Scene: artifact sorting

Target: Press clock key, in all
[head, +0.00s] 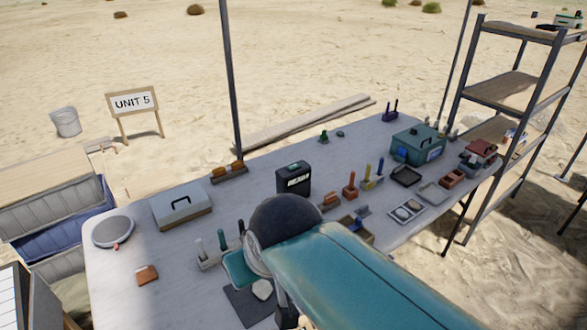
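A black box-shaped device (293,178) stands upright near the middle of the table, with pale characters on its front and a small green patch on top. It looks like the clock, but the characters are too small to read surely and no separate key can be made out.
The table (150,300) holds a round grey disc (113,232), a grey case (181,207), a green case (418,145), small trays and several coloured upright pieces right of the device. A pole (231,80) rises behind. A metal shelf (500,90) stands right.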

